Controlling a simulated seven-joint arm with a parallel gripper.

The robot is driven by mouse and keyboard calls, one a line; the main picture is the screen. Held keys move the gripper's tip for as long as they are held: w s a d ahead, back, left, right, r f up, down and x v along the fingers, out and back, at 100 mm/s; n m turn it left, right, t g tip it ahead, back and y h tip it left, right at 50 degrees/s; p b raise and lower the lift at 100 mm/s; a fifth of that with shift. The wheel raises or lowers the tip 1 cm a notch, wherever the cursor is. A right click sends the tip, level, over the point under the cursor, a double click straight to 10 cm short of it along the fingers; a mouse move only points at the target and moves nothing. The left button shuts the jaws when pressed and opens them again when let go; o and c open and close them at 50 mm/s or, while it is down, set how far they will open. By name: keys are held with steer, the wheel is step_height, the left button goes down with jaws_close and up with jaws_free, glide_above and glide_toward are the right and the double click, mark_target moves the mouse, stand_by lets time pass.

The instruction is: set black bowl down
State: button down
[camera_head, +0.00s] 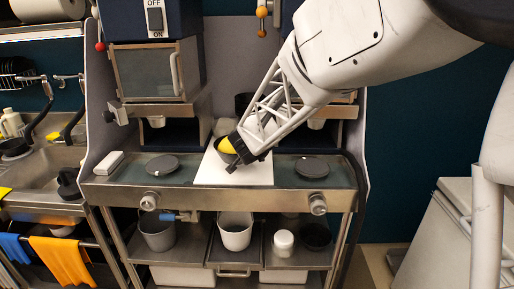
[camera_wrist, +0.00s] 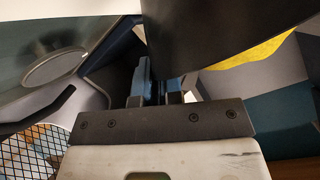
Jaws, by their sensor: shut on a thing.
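My gripper (camera_head: 238,155) is low over the white board (camera_head: 255,174) in the middle of the metal counter. The black bowl (camera_head: 220,156) is partly hidden behind it, at or just above the board. I cannot tell whether the bowl touches the board. In the wrist view the bowl's dark side (camera_wrist: 215,35) fills the upper middle. My gripper's blue-padded fingers (camera_wrist: 158,88) are shut on its edge. A yellow patch (camera_head: 228,145) shows by the bowl and gripper; what it belongs to is unclear.
Two dark round discs, left (camera_head: 162,165) and right (camera_head: 312,167), lie on the counter beside the board. A small white block (camera_head: 109,163) is at the far left. A white pot (camera_head: 235,231) and other containers stand on the shelf below. Dispensers rise behind.

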steer(key=shift+w+a, duration=0.1)
steer(key=shift+w, duration=0.3)
steer(key=shift+f, duration=0.1)
steer(key=shift+f, duration=1.7)
steer(key=shift+f, duration=0.1)
steer(key=c, duration=1.3)
jaws_free()
steer(key=shift+o, duration=0.2)
steer(key=shift+v, duration=0.9)
steer(key=v, duration=1)
